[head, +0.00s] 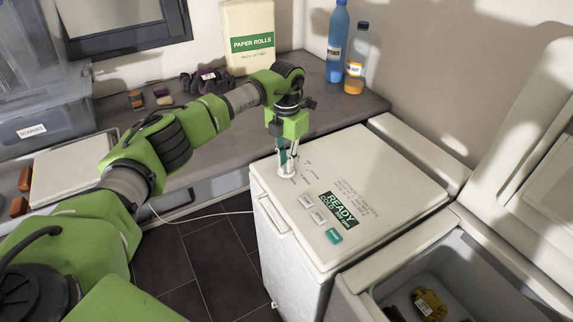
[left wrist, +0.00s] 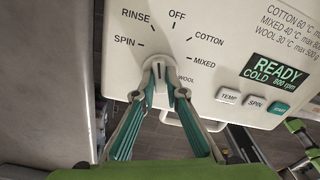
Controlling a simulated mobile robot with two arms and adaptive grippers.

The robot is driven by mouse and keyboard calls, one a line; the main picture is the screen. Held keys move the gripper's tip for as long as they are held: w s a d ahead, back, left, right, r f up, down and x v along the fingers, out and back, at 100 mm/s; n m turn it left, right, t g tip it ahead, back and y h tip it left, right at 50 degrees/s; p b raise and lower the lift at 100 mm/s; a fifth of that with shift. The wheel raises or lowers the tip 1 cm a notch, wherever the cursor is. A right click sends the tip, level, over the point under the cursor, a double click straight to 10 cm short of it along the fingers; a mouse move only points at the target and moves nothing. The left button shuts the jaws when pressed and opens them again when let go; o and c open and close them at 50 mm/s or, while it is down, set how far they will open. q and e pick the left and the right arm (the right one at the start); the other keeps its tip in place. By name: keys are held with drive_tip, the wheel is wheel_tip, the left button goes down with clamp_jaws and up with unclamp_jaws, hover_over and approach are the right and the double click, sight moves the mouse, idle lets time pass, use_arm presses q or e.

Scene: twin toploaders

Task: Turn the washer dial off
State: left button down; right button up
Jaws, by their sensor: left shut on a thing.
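The washer (head: 400,190) has a white top panel with a round white dial (left wrist: 156,68) at its near left part. Marks for SPIN, RINSE, OFF, COTTON, MIXED and WOOL surround the dial in the left wrist view. The OFF mark (left wrist: 177,15) is at the top. My left gripper (head: 287,168) reaches down from above, its fingers shut on the dial's raised grip. In the left wrist view the fingers (left wrist: 160,92) sit on both sides of the grip. I cannot tell which mark the dial points to.
The display (left wrist: 277,68) reads READY, COLD, 800 rpm. TEMP, SPIN and a green START button (head: 334,236) lie near it. An open toploader (head: 455,255) with items inside stands at right.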

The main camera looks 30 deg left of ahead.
use_arm(q)
drive_tip(key=m+b, duration=0.1)
drive_tip(key=m, duration=0.2)
drive_tip(key=shift+m, duration=0.5)
drive_tip(key=c, duration=2.1)
unclamp_jaws()
drive_tip(key=shift+r, duration=0.15)
wheel_tip(320, 180, up, 12)
drive_tip(key=shift+f, duration=0.1)
drive_tip(key=shift+f, duration=0.1)
